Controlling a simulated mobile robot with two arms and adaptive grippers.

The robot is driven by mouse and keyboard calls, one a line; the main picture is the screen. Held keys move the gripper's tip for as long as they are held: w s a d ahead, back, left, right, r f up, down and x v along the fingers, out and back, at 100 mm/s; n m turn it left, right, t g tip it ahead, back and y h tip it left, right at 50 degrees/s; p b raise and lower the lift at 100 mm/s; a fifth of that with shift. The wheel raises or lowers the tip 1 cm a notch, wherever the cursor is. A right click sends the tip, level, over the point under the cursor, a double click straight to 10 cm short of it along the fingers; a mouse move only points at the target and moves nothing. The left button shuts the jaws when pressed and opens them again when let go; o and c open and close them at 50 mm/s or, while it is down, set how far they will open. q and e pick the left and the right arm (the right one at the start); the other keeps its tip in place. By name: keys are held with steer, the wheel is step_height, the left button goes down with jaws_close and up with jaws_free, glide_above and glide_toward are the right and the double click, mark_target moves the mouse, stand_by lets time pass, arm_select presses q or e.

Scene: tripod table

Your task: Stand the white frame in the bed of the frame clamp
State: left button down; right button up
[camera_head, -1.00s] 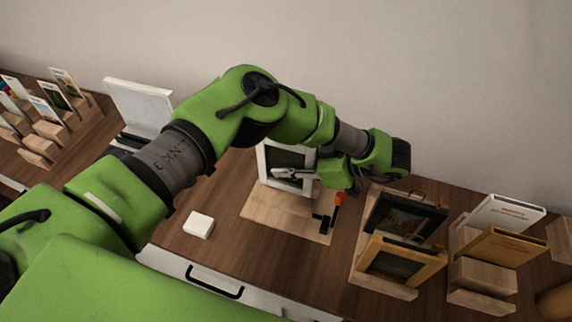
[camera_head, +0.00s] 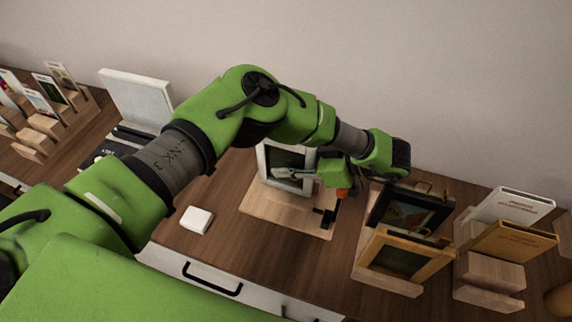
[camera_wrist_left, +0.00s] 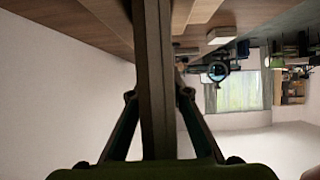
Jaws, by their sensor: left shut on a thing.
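The white frame (camera_head: 264,166) is upright above the wooden base of the frame clamp (camera_head: 268,208), near its back part. In the left wrist view the frame shows edge-on as a dark upright slab (camera_wrist_left: 153,75) between the two fingers. The clamp's black lever part (camera_head: 325,215) stands at the base's right front, and its orange handle (camera_head: 343,193) is partly hidden by my gripper. I cannot tell whether the frame's lower edge touches the bed. My right gripper is not in view.
A rack with a dark frame (camera_head: 408,214) and an ochre frame (camera_head: 402,260) stands close right. Book holders (camera_head: 488,270) are farther right. A small white block (camera_head: 197,220) lies left of the clamp. A card rack (camera_head: 45,130) is far left. A wall is behind.

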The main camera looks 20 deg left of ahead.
mark_target(313, 164)
arm_select(q)
steer(key=c, duration=1.8)
jaws_free()
steer(key=shift+f, duration=0.1)
steer(key=v, duration=0.7)
steer(key=shift+d, duration=0.25)
steer(key=shift+r, duration=0.2)
steer(key=shift+r+p, duration=3.45)
steer(key=shift+r, duration=1)
